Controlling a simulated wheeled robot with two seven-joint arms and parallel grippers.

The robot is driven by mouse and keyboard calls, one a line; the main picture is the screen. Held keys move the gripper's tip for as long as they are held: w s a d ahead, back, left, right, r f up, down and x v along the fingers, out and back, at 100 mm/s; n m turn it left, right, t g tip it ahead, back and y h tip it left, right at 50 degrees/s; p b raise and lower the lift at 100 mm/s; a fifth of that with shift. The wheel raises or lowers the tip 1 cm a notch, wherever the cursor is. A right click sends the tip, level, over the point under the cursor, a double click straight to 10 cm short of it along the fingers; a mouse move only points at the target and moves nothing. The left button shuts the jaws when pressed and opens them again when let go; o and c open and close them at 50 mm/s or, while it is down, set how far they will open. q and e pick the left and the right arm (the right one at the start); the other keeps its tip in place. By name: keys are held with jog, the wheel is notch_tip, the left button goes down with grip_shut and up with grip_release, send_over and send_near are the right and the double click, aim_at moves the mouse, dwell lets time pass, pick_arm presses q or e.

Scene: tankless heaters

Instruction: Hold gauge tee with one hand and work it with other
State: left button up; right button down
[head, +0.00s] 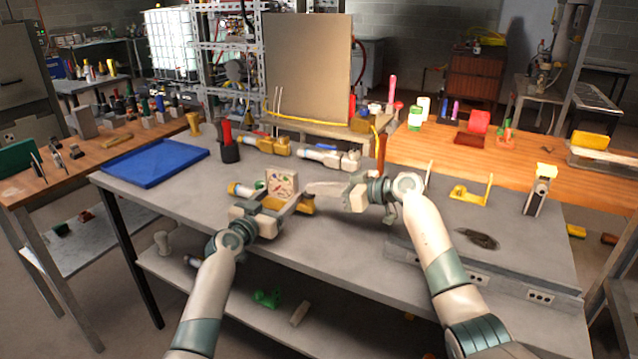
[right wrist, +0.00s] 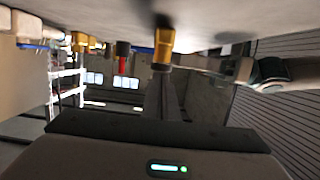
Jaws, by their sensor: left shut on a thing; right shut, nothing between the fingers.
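My left gripper (head: 284,204) is shut on the gauge tee (head: 302,206), a brass-yellow fitting just above the grey workbench. A pale square plate with coloured marks (head: 282,184) stands up beside it; how they join is hard to tell. My right gripper (head: 326,188) is shut and empty, pointing left towards the tee with a small gap. Its wrist hides part of the bench.
A blue tray (head: 153,162) lies on the left of the bench. A yellow bracket (head: 472,191) and a clamp-like device (head: 539,190) are on the right.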

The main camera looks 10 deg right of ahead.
jog(key=shift+f, duration=0.45)
jog(key=s+d+r, duration=0.5)
jog(key=d+r, duration=0.2)
jog(key=d, duration=0.1)
jog(key=shift+s, duration=0.4)
jog(key=shift+a, duration=0.1)
dwell(2.0)
notch_tip(320, 180, up, 2)
jog(key=shift+w+r, duration=0.1)
dwell(0.4)
